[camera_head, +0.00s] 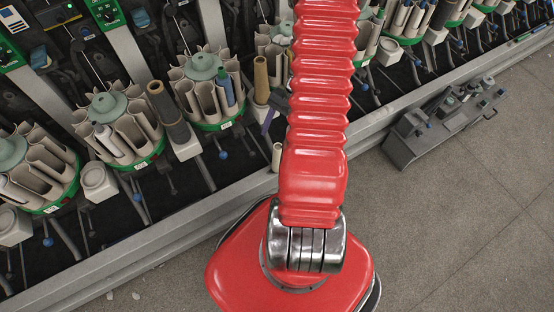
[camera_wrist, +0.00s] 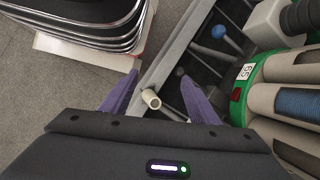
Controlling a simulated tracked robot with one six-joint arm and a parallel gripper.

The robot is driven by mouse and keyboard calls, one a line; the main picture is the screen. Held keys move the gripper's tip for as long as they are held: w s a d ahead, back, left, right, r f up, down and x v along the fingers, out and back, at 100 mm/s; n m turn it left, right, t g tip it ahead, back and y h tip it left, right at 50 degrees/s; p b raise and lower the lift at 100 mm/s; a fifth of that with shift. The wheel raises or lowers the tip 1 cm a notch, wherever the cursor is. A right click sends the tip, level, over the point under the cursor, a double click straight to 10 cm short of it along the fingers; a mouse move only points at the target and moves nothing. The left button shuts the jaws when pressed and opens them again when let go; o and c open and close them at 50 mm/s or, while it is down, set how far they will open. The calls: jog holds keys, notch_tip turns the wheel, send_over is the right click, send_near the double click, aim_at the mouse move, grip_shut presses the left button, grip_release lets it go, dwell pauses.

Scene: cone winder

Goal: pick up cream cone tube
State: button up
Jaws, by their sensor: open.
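The cream cone tube (camera_wrist: 151,98) shows in the wrist view as a small pale tube with its open end towards the camera, at the machine's front rail. It also shows in the head view (camera_head: 277,157), just left of my red arm. My gripper (camera_wrist: 158,75) is open, with its two purple fingers apart. In the wrist view the tube's end lies in the gap between them, nearer the left finger. I cannot tell whether the fingers reach down to its height. In the head view the arm hides most of the gripper.
The long grey front rail (camera_head: 130,258) runs along the cone winder. Green-based carousels (camera_head: 130,150) of cream tubes stand behind it, one close to my right finger in the wrist view (camera_wrist: 237,104). A grey tool cart (camera_head: 445,120) stands on the floor at right.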

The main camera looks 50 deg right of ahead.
aim_at(274, 153)
jog(key=s+d+f+m+t, duration=0.1)
jog(key=d+f+m, duration=0.3)
jog(key=f, duration=0.4)
jog(key=s+d+f+m+h, duration=0.1)
jog(key=d+f+m, duration=0.3)
jog(key=f, duration=0.4)
jog(key=s+d+f+m+t+h, duration=0.1)
jog(key=d+f+m, duration=0.3)
jog(key=f, duration=0.5)
jog(key=shift+s+m+t, duration=0.3)
jog(key=shift+s, duration=0.5)
jog(key=shift+w, duration=0.1)
jog(key=w+a, duration=0.4)
jog(key=w, duration=0.1)
jog(key=shift+w, duration=0.25)
jog(key=w+a, duration=0.1)
jog(key=w, duration=0.1)
jog(key=w+a, duration=0.1)
jog(key=shift+w+a, duration=0.4)
jog(key=shift+w+a+f, duration=0.2)
jog(key=shift+w+f, duration=0.1)
jog(key=shift+f, duration=0.2)
